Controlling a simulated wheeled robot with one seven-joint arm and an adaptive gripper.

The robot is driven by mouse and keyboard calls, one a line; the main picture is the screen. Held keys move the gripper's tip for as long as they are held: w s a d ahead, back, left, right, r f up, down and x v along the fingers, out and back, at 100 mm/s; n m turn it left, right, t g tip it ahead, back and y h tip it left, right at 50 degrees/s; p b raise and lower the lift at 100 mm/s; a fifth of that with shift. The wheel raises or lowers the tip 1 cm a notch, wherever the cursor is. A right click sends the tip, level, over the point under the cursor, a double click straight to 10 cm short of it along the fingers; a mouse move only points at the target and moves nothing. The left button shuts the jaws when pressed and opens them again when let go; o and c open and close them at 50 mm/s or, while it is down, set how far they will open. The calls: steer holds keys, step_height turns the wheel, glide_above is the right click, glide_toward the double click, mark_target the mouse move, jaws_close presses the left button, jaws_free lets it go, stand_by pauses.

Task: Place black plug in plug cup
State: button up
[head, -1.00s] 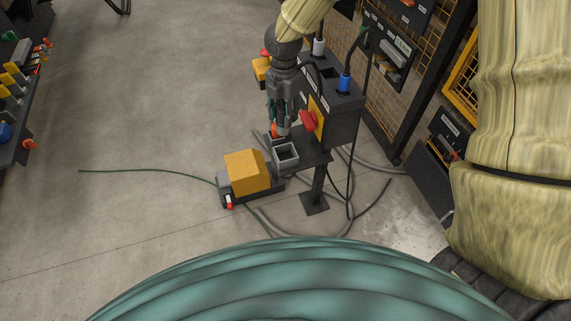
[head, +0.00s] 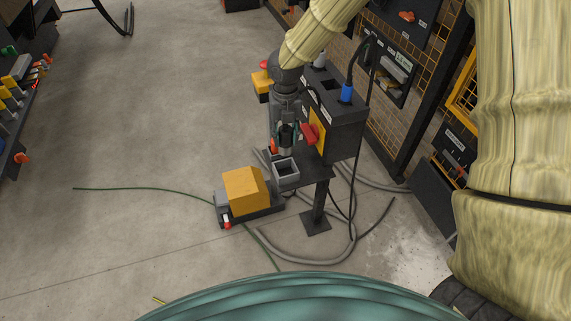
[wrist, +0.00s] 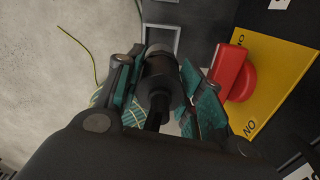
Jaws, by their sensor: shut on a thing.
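My gripper (wrist: 160,92) is shut on the black plug (wrist: 159,73), with teal-padded fingers on both sides of it. In the head view my gripper (head: 286,136) hangs beside the dark switch box, and the plug is small and mostly hidden there. The plug cup, a grey square open-topped holder (head: 285,172), sits on a small dark shelf just below and in front of the gripper. In the wrist view the cup's rim (wrist: 163,27) shows just beyond the plug. The plug appears outside the cup; their exact height gap is hard to tell.
A red rotary switch on a yellow plate (wrist: 271,84) is close to the right finger. A blue plug (head: 346,92) stands on the box top. A yellow-topped unit (head: 244,190) is left of the shelf. Grey hoses lie on the floor; open floor extends left.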

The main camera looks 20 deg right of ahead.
step_height(320, 180, down, 12)
steer(key=shift+f+b, duration=0.2)
steer(key=shift+b, duration=0.2)
steer(key=shift+f, duration=0.1)
stand_by(0.3)
steer(key=o, duration=1.1)
step_height(320, 180, up, 12)
steer(key=shift+r+p, duration=0.1)
steer(key=shift+p, duration=0.35)
